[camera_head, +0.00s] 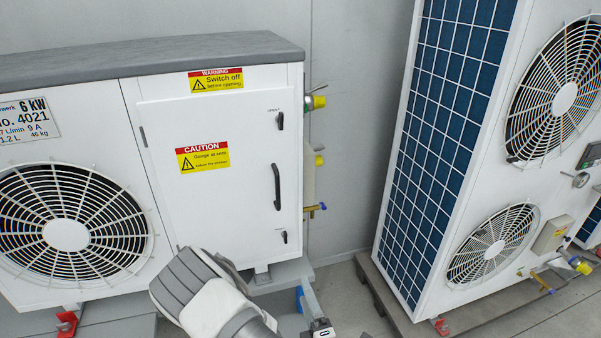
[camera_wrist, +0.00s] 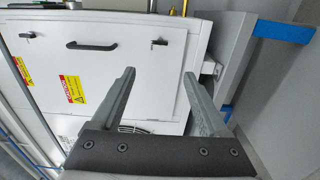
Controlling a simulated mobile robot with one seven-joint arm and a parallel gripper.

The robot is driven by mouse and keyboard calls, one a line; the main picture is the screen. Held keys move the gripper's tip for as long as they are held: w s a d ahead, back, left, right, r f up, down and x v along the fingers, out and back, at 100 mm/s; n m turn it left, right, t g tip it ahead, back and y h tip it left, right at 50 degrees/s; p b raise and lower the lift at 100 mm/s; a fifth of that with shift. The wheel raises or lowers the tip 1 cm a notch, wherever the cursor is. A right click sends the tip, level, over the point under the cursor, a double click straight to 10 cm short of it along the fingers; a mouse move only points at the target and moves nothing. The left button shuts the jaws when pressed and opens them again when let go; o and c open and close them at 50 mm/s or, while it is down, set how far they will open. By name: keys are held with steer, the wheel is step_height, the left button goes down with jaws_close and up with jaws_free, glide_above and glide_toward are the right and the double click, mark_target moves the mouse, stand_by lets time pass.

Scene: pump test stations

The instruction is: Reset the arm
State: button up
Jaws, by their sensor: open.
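My gripper (camera_wrist: 160,76) is open in the wrist view. Its two grey fingers stand apart with nothing between them. Behind them is the white cabinet door (camera_wrist: 120,68), apart from the fingers as far as I can tell. The same door (camera_head: 235,150) is shut in the head view, with a black handle (camera_head: 276,187) and two small black latches. My arm shows at the bottom of the head view, in front of the cabinet's lower edge. I cannot make out the gripper's fingers there.
A fan unit (camera_head: 66,235) is left of the door. Yellow-capped valves (camera_head: 314,102) stick out from the cabinet's right side. A second unit with a blue grid (camera_head: 440,130) stands at the right. Bare floor (camera_head: 345,290) lies between them. A blue bar (camera_wrist: 283,31) is at the wrist view's right.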

steer(key=w+d+r+m+g+h+p, duration=0.35)
steer(key=w+r+m+h, duration=0.3)
steer(key=m, duration=0.55)
step_height(320, 180, up, 10)
steer(key=s+m+g+y+p, duration=0.1)
steer(key=m+g+y+p, duration=0.1)
steer(key=m+g, duration=0.25)
steer(key=s+d+r+m+g+p, duration=0.2)
steer(key=s+d+r, duration=0.2)
steer(key=s+r, duration=0.6)
steer(key=s+d+r+m+g+p, duration=0.1)
steer(key=s+d+r, duration=0.3)
steer(key=s+r, duration=0.6)
steer(key=shift+s+d+m+g+p, duration=0.2)
steer(key=shift+s+m+g+p, duration=0.2)
steer(key=shift+s+m+p, duration=0.35)
steer(key=shift+w+h, duration=0.1)
steer(key=shift+h, duration=0.15)
